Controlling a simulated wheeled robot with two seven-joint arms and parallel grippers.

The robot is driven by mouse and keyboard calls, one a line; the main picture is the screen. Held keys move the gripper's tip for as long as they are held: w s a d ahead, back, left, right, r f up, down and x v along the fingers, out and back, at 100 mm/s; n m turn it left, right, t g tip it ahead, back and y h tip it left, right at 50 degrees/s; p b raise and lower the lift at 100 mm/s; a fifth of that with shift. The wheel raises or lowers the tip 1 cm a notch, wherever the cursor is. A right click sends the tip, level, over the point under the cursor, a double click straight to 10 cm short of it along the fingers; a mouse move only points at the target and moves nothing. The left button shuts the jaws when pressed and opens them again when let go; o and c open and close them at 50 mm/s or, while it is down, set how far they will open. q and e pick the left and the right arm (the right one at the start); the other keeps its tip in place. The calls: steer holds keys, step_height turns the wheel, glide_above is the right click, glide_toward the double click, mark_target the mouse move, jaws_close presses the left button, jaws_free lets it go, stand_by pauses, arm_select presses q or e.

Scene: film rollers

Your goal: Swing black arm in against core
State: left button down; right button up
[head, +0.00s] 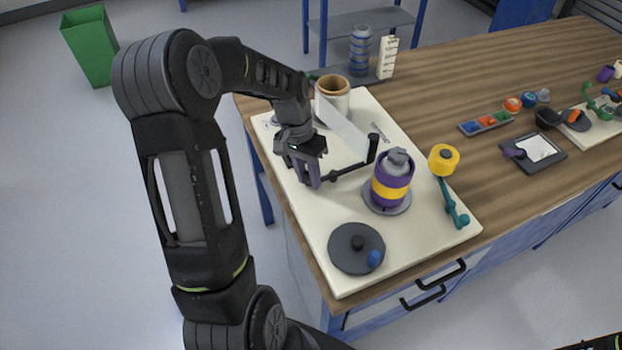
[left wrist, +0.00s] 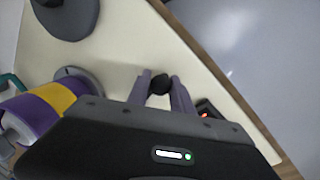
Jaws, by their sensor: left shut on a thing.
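The black arm (head: 346,173) is a thin bar low over the cream board, with an upright black post (head: 372,149) at its right end. My left gripper (head: 312,184) points down at the bar's left end. In the left wrist view its fingers (left wrist: 160,90) are shut on a round black knob (left wrist: 160,83) of the arm. The likely core is a purple cylinder with a yellow band (head: 391,188) on a grey disc. The post stands just left of it, apparently apart. It also shows in the left wrist view (left wrist: 50,98).
A brown roll (head: 333,88) stands at the board's back, with a white strip (head: 342,128) running toward the black post. A dark disc (head: 357,247) lies in front. A teal arm with a yellow roller (head: 444,160) is right of the purple cylinder. The board's left front is bare.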

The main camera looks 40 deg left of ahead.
arm_select(q)
steer(key=shift+w+a+m+g, duration=0.2)
steer(key=shift+w+a+m, duration=0.25)
steer(key=shift+m, duration=0.55)
steer(key=shift+w+a+m+g, duration=0.25)
steer(key=shift+a+m, duration=0.25)
steer(key=shift+m, duration=0.5)
steer(key=shift+r, duration=0.1)
steer(key=c, duration=1.1)
jaws_free()
steer(key=shift+c, duration=0.2)
steer(key=b+v, duration=0.1)
steer(key=v, duration=0.6)
steer(key=shift+r, duration=0.35)
steer(key=shift+f, duration=0.1)
